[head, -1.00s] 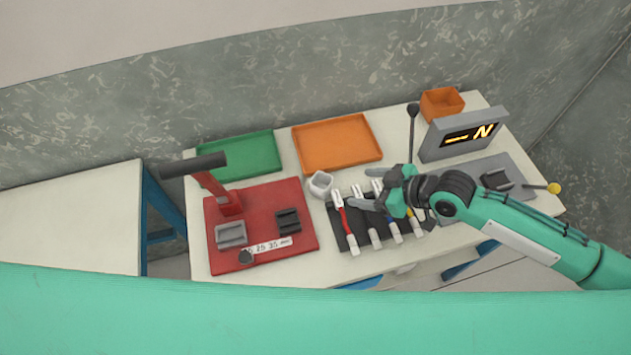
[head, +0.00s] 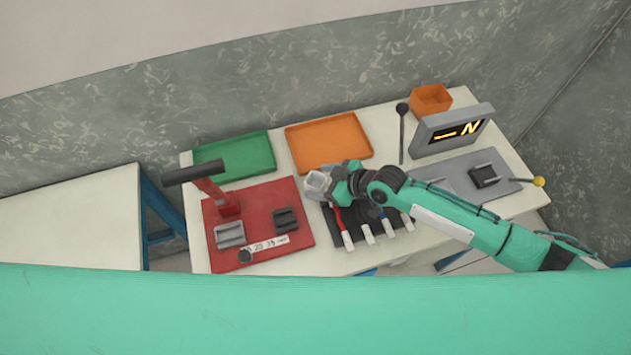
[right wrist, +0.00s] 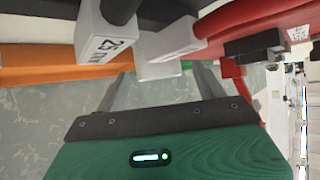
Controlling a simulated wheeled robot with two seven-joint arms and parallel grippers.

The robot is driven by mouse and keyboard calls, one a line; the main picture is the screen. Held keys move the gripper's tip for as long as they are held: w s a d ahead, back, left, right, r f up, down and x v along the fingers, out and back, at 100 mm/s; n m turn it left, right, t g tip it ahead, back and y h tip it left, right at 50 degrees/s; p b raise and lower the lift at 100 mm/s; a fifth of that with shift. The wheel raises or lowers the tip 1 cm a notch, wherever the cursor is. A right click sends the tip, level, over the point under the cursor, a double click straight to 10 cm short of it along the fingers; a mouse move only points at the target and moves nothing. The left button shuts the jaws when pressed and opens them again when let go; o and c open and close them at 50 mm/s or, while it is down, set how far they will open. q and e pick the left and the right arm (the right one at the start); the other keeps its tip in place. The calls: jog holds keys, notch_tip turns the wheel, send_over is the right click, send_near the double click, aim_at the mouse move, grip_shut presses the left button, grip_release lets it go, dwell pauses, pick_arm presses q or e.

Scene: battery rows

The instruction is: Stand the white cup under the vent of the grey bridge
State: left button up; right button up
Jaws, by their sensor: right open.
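The white cup (head: 317,183) stands on the table between the red plate and the black mat. My right gripper (head: 331,180) is at its right side, open. In the right wrist view the cup (right wrist: 160,60) shows between the two spread grey fingers (right wrist: 162,88); I cannot tell if they touch it. A grey upright housing (head: 432,143) with a lit display stands at the right back; it may be the grey bridge, but I see no clear vent. My left gripper is not in view.
A red plate (head: 295,243) with a black-handled post (head: 210,188) lies left. A black mat (head: 382,247) with several white-tipped leads is in front of my right arm. Green (head: 262,143) and orange (head: 362,135) trays lie behind.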

jog(key=shift+w+a+f, duration=0.15)
jog(key=shift+a+f, duration=0.1)
jog(key=shift+a, duration=0.05)
jog(key=c, duration=1.1)
jog(key=shift+o, duration=0.2)
jog(key=shift+r, duration=0.1)
